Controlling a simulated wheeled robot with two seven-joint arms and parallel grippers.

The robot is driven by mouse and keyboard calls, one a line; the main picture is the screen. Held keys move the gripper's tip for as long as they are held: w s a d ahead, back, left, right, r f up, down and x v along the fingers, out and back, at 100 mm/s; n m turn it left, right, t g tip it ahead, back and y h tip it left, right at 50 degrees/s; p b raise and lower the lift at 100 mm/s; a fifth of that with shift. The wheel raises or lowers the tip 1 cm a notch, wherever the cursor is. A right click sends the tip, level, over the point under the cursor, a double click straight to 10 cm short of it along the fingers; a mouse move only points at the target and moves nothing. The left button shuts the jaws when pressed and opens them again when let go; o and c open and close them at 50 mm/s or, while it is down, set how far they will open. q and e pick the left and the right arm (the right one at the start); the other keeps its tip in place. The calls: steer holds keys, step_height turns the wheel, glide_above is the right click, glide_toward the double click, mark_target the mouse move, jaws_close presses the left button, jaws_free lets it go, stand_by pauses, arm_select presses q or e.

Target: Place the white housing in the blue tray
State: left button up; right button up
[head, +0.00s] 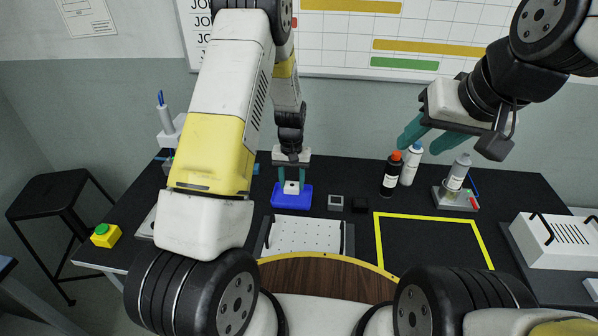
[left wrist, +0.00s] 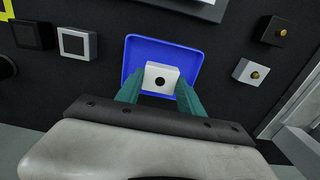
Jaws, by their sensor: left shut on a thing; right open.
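The white housing (left wrist: 160,78) is a small white block with a dark round hole. My left gripper (left wrist: 158,92) is shut on it, with the teal fingers on either side. The blue tray (left wrist: 132,52) lies directly beneath the housing, which shows over its inside; I cannot tell whether it touches the tray floor. In the head view the blue tray (head: 292,203) is on the black table, with the left gripper (head: 291,180) and the housing (head: 291,188) at it. My right gripper (head: 428,137) is open and empty, raised above the table's back right.
A perforated white plate (head: 304,236) lies in front of the tray. A grey square part (head: 335,202) and a black one (head: 360,205) sit right of it. Bottles (head: 391,177) stand further right. The yellow-outlined area (head: 430,240) is clear.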

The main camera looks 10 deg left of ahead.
mark_target(292, 185)
arm_select(q)
steer(key=shift+f, duration=1.65)
steer(key=shift+f, duration=0.15)
steer(key=o, duration=1.4)
